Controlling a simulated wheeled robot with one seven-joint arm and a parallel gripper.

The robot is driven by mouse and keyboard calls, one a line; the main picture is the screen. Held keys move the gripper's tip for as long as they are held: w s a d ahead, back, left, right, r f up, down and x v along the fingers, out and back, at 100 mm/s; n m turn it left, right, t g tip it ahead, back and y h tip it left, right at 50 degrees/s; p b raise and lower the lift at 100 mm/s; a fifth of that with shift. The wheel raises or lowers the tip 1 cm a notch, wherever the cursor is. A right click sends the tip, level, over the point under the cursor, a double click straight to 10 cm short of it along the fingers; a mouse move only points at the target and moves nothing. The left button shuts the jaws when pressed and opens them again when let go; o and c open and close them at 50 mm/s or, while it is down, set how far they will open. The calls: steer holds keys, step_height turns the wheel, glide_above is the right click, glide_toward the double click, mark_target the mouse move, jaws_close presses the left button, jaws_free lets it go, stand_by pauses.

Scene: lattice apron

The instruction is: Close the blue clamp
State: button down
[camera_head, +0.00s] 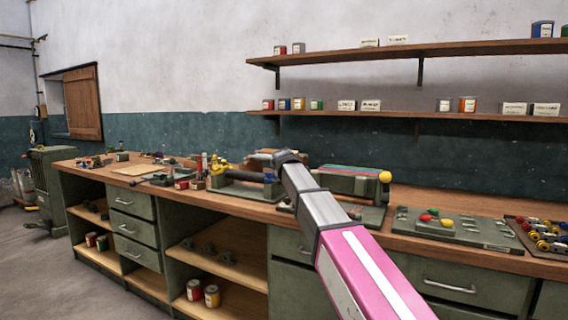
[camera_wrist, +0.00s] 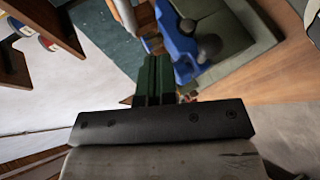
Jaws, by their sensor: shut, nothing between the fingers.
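The blue clamp (camera_wrist: 178,36) shows at the top of the wrist view, with dark rounded knobs beside it. It sits at the edge of a grey-green base (camera_wrist: 248,36). My gripper (camera_wrist: 154,62) is shut and empty, its dark green fingers together just below the blue clamp in the picture. I cannot tell whether the fingertips touch it. In the head view my arm reaches over the workbench (camera_head: 322,224), and my gripper is too small and hidden there to read. The clamp's lower part is partly hidden behind the fingers.
A yellow clamp (camera_head: 220,167) stands on the bench left of my arm. A green block with a yellow knob (camera_head: 385,176) stands to the right, then a panel with red and yellow buttons (camera_head: 447,228). A tray of colored knobs (camera_head: 548,236) is at the far right. Wall shelves (camera_head: 440,50) hang above.

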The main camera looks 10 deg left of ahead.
steer(key=shift+s+a+f, duration=0.1)
steer(key=shift+s+f, duration=0.1)
steer(key=shift+f, duration=0.45)
steer(key=shift+s+a+f, duration=0.1)
steer(key=shift+s+f, duration=0.15)
steer(key=shift+f, duration=0.4)
steer(key=shift+s+a+f, duration=0.1)
steer(key=shift+s+f, duration=0.1)
steer(key=shift+f, duration=0.45)
steer(key=shift+s+d, duration=0.1)
